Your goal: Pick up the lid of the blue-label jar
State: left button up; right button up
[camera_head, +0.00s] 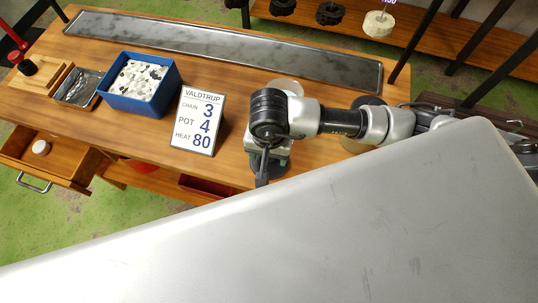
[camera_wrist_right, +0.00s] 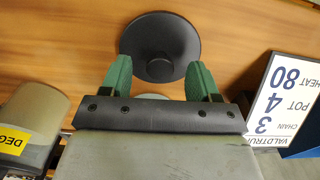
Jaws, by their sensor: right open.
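A round dark lid with a central knob (camera_wrist_right: 160,32) shows in the right wrist view. My right gripper (camera_wrist_right: 160,66) is open, its two green fingers apart on either side of the knob's line, with nothing between them. I cannot tell the height gap to the lid. In the head view my right gripper (camera_head: 262,172) points down over a dark round thing on the table, mostly hidden by the wrist. No blue label shows in either view, so I cannot confirm which jar the lid belongs to. My left gripper is not in view.
The wooden table (camera_head: 240,75) holds a sign (camera_head: 199,120), a blue bin (camera_head: 170,92) of pale pieces, a small metal tray (camera_head: 88,98) and a long metal tray (camera_head: 230,42). A jar with a yellow label (camera_wrist_right: 14,140) stands beside the gripper. A drawer (camera_head: 65,178) is open.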

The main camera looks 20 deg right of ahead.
jog(key=shift+s+f, duration=0.1)
jog(key=shift+f, duration=0.25)
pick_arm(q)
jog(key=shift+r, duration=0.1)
pick_arm(e)
jog(key=shift+f, duration=0.15)
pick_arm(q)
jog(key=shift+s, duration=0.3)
pick_arm(e)
jog(key=c, duration=1)
